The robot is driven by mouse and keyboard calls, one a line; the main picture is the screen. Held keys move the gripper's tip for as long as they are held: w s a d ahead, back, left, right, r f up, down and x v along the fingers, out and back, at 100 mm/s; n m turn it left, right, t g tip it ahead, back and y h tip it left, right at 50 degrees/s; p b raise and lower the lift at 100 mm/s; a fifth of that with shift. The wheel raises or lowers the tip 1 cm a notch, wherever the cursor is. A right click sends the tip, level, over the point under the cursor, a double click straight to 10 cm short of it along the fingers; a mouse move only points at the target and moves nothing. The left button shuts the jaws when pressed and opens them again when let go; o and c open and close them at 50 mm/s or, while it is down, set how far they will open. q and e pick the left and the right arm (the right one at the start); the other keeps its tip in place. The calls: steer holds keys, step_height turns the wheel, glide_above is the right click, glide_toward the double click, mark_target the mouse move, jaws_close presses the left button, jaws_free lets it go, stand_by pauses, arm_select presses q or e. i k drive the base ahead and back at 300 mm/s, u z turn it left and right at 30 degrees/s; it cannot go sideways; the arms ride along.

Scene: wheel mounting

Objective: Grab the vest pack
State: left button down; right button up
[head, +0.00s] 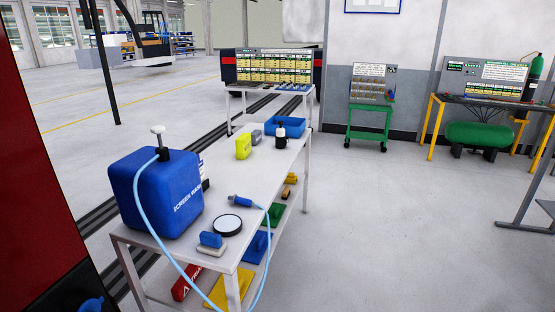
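A small upright yellow-green pack (243,146), which looks like the vest pack, stands on the white table (229,178) toward its far half. Its near face and one side show, and nothing covers it. A small grey item (256,137) stands just behind it to the right. Neither of my grippers shows in the head view, so I cannot see where they are relative to the pack.
A large blue screen-wash container (155,190) with a pale blue hose stands at the table's near left. A blue connector (240,200), a round black-rimmed disc (227,225) and a blue tray (285,126) are also on the table. Floor (390,220) to the right is clear.

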mark_target(243, 143)
steer(key=z, duration=0.65)
steer(key=i, duration=8.05)
steer(key=u, duration=3.05)
steer(key=i, duration=2)
